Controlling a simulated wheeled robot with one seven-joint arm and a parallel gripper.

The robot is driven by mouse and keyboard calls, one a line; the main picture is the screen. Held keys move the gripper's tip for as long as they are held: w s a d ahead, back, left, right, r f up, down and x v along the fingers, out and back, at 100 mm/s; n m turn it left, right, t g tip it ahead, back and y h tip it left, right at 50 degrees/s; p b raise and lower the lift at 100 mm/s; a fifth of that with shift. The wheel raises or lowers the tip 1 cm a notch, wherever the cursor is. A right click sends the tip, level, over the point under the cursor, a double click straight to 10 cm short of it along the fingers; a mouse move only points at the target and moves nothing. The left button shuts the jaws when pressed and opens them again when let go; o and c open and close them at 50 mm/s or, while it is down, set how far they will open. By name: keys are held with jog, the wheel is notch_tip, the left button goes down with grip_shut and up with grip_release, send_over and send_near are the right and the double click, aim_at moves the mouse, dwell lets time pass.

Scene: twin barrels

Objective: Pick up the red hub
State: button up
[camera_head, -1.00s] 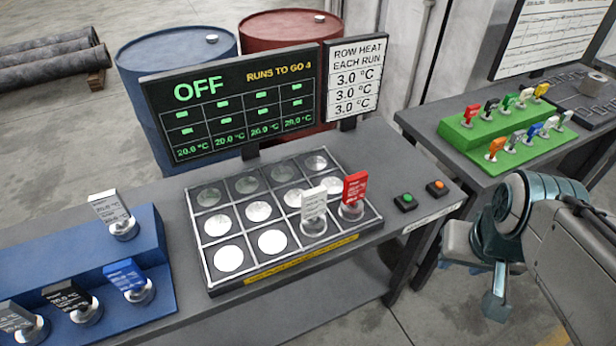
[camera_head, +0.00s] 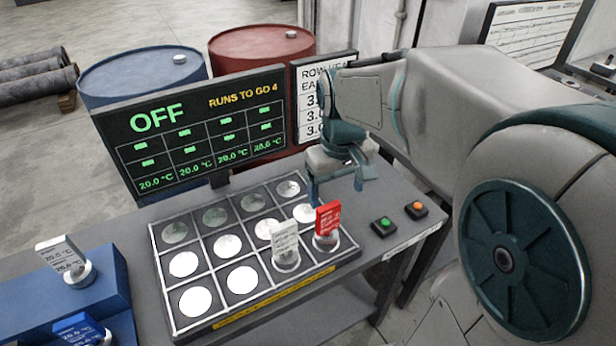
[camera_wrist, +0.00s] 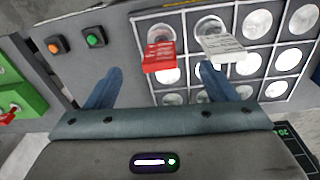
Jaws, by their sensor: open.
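The red hub (camera_head: 327,221), a red tag on a round metal base, stands upright on the front right disc of the panel (camera_head: 253,297). A white hub (camera_head: 286,243) stands just left of it. My gripper (camera_head: 340,190) is open and empty, above and behind the red hub in the head view, apart from it. In the wrist view the red hub (camera_wrist: 158,57) shows between the two blue fingers, a little beyond their tips. There the white hub (camera_wrist: 222,47) lies close by one fingertip.
A green button (camera_head: 384,225) and an orange button (camera_head: 416,209) sit right of the panel. The display (camera_head: 190,130) reads OFF and stands behind the panel. A blue stand (camera_head: 112,270) at left holds other hubs. Part of a green rack (camera_wrist: 20,95) shows in the wrist view.

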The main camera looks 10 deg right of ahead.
aim_at(329, 205)
jog(key=w, duration=0.3)
jog(key=shift+w+f+n+g, duration=0.1)
jog(key=shift+f+n+g, duration=0.2)
jog(key=shift+f+n, duration=0.1)
jog(key=shift+w, duration=0.3)
jog(key=shift+w+f, duration=0.1)
jog(key=shift+f, duration=0.3)
notch_tip(329, 205, down, 8)
jog(key=shift+r, duration=0.15)
jog(key=shift+a+f+p, duration=0.1)
jog(key=shift+f+p, duration=0.45)
jog(key=shift+f, duration=2.1)
jog(key=c, duration=1.7)
